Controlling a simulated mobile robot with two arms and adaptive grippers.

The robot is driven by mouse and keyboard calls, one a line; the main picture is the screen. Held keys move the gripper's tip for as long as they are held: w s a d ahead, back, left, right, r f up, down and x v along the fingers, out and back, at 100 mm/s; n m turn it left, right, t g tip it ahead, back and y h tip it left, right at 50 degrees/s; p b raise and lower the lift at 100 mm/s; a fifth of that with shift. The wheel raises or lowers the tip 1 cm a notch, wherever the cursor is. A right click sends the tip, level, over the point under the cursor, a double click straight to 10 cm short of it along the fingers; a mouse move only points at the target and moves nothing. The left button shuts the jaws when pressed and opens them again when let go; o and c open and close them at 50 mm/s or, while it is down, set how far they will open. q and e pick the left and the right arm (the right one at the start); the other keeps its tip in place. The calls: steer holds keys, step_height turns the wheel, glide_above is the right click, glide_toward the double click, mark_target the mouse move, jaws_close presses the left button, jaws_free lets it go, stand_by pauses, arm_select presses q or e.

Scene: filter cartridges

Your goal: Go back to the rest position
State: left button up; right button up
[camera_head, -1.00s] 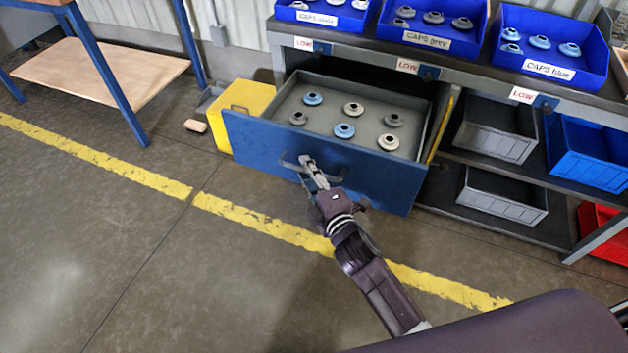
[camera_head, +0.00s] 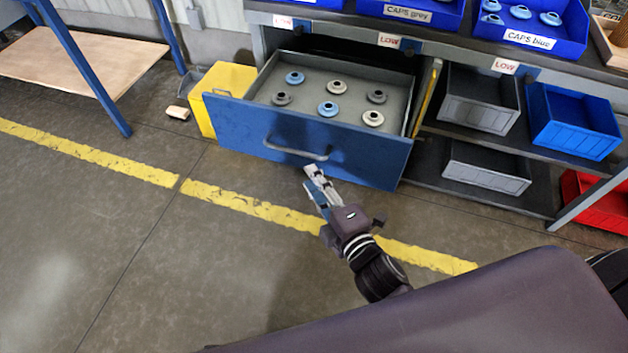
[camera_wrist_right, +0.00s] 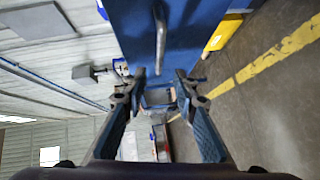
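The blue drawer (camera_head: 372,158) stands pulled out under the bench, with several grey, blue and cream caps lying inside it. Its handle (camera_head: 302,152) is free in the head view. My right gripper (camera_head: 314,172) is in front of the drawer, just below the handle in the picture and apart from it. In the right wrist view the two fingers of my right gripper (camera_wrist_right: 160,82) are spread with nothing held between them. The drawer handle (camera_wrist_right: 160,36) lies ahead of them on the blue front (camera_wrist_right: 130,22). My left gripper is in neither view.
Blue cap bins (camera_head: 545,38) stand on the bench top. A yellow box (camera_head: 205,118) stands left of the drawer.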

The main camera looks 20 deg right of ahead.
stand_by(0.3)
